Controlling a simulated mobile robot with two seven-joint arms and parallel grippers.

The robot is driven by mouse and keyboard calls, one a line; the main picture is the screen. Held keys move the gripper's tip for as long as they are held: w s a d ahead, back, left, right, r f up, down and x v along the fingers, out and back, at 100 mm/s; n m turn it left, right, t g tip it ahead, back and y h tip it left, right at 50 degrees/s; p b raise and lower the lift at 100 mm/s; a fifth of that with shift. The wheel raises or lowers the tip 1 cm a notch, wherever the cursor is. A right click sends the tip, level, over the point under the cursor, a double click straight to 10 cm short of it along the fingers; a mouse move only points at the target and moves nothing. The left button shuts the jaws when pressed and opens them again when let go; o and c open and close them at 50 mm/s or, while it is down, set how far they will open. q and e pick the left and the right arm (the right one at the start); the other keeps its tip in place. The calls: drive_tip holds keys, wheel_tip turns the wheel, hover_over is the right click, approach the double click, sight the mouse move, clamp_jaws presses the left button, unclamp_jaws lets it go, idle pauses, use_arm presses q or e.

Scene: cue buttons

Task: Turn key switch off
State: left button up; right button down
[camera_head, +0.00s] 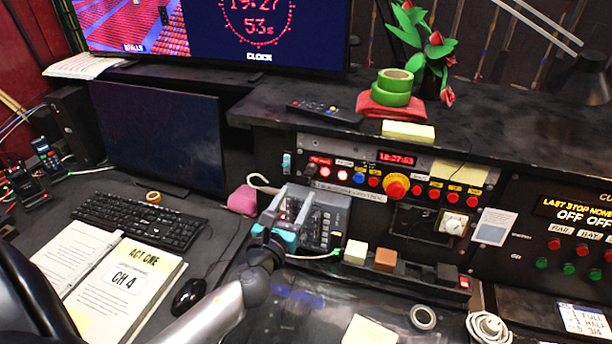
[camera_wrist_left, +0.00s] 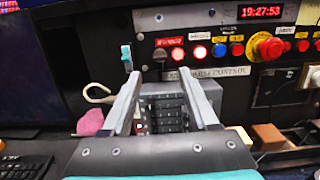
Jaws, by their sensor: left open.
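The control panel (camera_head: 345,172) has a row of lit buttons. At the row's left end is a small dark knob (camera_head: 311,169), which looks like the key switch; it also shows in the left wrist view (camera_wrist_left: 160,54). Its turn position is too small to tell. My left gripper (camera_head: 292,205) is open and empty, in front of the panel and over a grey keypad unit (camera_head: 328,215). In the left wrist view the fingers (camera_wrist_left: 162,78) point up toward the panel, with the dark knob seen above the gap between them, apart from both. My right gripper is not in view.
A light-blue switch (camera_wrist_left: 126,57) sits left of the knob. A red round button on a yellow base (camera_head: 396,186) stands out on the right. A white hook (camera_head: 262,183) and pink block (camera_head: 243,200) lie left of the keypad unit. A monitor (camera_head: 158,135) stands further left.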

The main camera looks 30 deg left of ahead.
sight(309, 173)
use_arm(q)
drive_tip(key=x, duration=0.7)
drive_tip(key=shift+w, duration=0.25)
clamp_jaws()
idle(0.3)
